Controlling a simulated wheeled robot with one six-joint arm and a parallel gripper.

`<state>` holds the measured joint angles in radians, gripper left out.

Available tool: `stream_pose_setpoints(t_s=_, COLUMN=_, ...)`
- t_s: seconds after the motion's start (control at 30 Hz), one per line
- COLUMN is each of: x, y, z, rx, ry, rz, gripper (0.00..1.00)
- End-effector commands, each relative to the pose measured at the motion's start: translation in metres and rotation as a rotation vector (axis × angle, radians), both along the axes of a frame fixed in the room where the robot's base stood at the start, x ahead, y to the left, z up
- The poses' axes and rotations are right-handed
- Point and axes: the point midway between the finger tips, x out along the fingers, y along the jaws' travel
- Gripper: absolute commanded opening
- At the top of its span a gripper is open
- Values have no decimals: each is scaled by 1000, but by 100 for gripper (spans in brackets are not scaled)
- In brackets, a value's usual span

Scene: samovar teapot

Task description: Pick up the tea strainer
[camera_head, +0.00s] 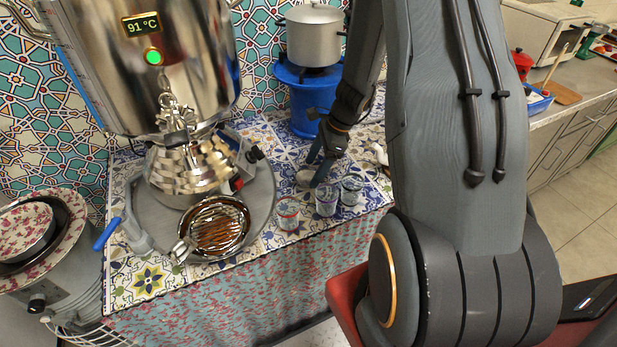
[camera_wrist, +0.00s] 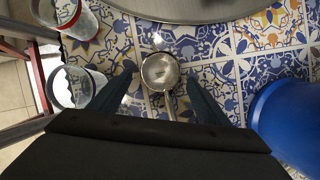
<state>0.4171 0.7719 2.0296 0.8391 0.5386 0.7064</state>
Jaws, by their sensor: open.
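The tea strainer (camera_wrist: 160,71) is a small round mesh bowl lying on the patterned tiles. In the wrist view its handle points down toward my gripper. It also shows in the head view (camera_head: 304,178), partly hidden by my fingers. My gripper (camera_wrist: 161,75) is open, with one dark finger on each side of the strainer bowl. In the head view my gripper (camera_head: 318,170) reaches down to the tiled table. No contact between fingers and strainer is visible.
Several glasses stand near the front edge, one close to my left finger in the wrist view (camera_wrist: 76,86). A blue stove (camera_head: 308,100) with a pot (camera_head: 314,36) stands behind. The samovar (camera_head: 155,60) stands on a round metal tray (camera_head: 262,190) at left.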

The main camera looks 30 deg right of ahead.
Motion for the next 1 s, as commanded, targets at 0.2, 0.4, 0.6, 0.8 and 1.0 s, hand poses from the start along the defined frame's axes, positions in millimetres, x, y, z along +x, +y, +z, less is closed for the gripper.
stream_pose_setpoints(t_s=0.2, x=3, y=9, z=-20, rx=0, ry=1, rz=0, gripper=70)
stream_pose_setpoints(t_s=0.4, x=4, y=9, z=-24, rx=-1, ry=0, rz=2, gripper=70)
stream_pose_setpoints(t_s=0.6, x=4, y=9, z=-24, rx=-1, ry=0, rz=2, gripper=55)
stream_pose_setpoints(t_s=0.8, x=4, y=9, z=-24, rx=-1, ry=-1, rz=1, gripper=27)
stream_pose_setpoints(t_s=1.0, x=4, y=9, z=-23, rx=-1, ry=-1, rz=1, gripper=27)
